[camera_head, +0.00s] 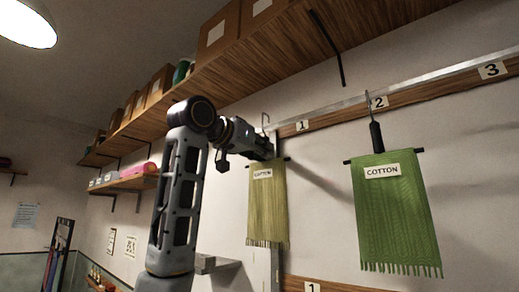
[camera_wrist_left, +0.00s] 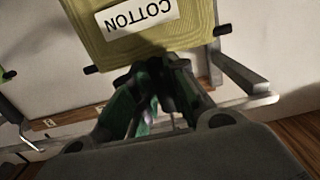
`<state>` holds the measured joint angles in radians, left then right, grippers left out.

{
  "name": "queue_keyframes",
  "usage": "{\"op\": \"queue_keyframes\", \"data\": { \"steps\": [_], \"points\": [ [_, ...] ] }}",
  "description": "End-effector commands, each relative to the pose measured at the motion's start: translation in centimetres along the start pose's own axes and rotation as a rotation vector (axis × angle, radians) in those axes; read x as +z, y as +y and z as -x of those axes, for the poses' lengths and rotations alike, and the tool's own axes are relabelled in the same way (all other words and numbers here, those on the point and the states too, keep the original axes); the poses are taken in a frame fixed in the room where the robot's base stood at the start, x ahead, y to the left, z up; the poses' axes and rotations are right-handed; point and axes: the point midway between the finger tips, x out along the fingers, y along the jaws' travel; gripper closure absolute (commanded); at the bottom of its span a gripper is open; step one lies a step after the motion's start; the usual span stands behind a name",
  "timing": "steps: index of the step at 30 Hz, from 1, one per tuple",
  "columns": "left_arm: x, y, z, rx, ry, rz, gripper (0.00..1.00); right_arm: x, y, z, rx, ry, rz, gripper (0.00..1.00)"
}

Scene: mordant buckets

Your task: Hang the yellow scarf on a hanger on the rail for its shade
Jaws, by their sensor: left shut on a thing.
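The yellow scarf (camera_head: 267,212), olive-yellow and fringed with a COTTON label, hangs from a dark hanger. My left gripper (camera_head: 266,152) is shut on the hanger just above the scarf. The hanger's thin hook shows above the gripper, close to the left part of the metal rail (camera_head: 440,73), by the number 1 plate (camera_head: 302,125). I cannot tell whether the hook rests on the rail. In the left wrist view the scarf (camera_wrist_left: 190,40) appears upside down beyond the fingers (camera_wrist_left: 160,85). The grip hides the hanger's middle. My right gripper is out of view.
A green COTTON scarf (camera_head: 395,220) hangs from the rail at the number 2 plate (camera_head: 380,103). A wooden shelf (camera_head: 285,60) with boxes runs above. Another number 1 plate (camera_head: 312,287) is low down.

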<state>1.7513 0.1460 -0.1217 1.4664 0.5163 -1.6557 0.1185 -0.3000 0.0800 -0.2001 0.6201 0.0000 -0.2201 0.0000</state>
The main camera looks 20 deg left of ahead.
Motion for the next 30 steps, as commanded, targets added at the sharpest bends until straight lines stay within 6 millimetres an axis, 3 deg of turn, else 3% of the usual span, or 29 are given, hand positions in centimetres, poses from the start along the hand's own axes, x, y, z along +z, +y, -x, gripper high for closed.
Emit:
{"op": "queue_keyframes", "data": {
  "steps": [14, 30],
  "points": [
    [-0.3, 0.0, -2.3, 0.0, 0.0, 0.0, 1.0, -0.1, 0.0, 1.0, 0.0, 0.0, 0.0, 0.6],
    [1.9, 0.0, -2.4, -0.001, 0.001, 0.0, 1.0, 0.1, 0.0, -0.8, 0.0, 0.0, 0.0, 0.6]
  ]
}}
